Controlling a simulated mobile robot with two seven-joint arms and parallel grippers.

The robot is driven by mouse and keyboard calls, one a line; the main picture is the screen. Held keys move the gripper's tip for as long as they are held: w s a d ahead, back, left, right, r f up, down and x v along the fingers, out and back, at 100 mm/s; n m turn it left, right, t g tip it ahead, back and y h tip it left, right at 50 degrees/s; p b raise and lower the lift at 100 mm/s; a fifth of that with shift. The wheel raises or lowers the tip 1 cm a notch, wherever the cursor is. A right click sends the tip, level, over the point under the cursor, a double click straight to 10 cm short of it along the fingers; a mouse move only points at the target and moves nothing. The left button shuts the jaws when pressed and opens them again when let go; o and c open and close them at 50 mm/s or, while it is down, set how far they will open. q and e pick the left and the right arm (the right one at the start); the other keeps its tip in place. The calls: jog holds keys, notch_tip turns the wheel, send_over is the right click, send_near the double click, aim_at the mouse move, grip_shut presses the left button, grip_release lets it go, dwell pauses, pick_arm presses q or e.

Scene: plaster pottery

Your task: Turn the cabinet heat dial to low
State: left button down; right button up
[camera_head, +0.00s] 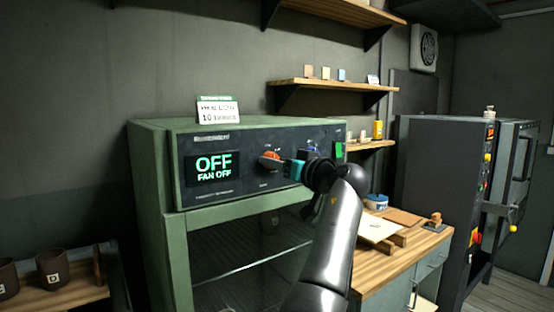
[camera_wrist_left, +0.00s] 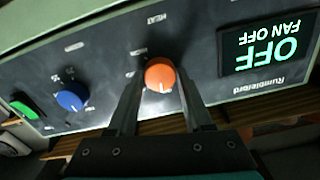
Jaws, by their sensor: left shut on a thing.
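The green cabinet (camera_head: 150,165) has a dark front panel with a lit display (camera_head: 212,167) reading "OFF" and "FAN OFF". An orange dial (camera_head: 267,156) sits right of the display. In the left wrist view the orange dial (camera_wrist_left: 160,74) shows a white pointer mark, and the picture is upside down. My left gripper (camera_head: 282,165) is at the panel, shut on the orange dial, with one finger on each side. A blue dial (camera_wrist_left: 72,96) and a green switch (camera_wrist_left: 25,106) lie beyond it on the panel. The dial's labels are too small to read surely. My right gripper is not in view.
A small sign (camera_head: 218,112) stands on top of the cabinet. A wooden worktop (camera_head: 395,255) with boards is at the right, before a dark kiln-like unit (camera_head: 440,170). Dark cups (camera_head: 52,268) stand on a bench at lower left. Shelves (camera_head: 330,85) hang above.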

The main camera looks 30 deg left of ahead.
pick_arm(q)
jog(key=shift+m+p, duration=2.7)
jog(key=shift+m, duration=1.4)
jog(key=shift+c, duration=1.5)
grip_release()
jog(key=b+v, duration=0.3)
jog(key=v, duration=1.2)
jog(key=shift+d, duration=0.2)
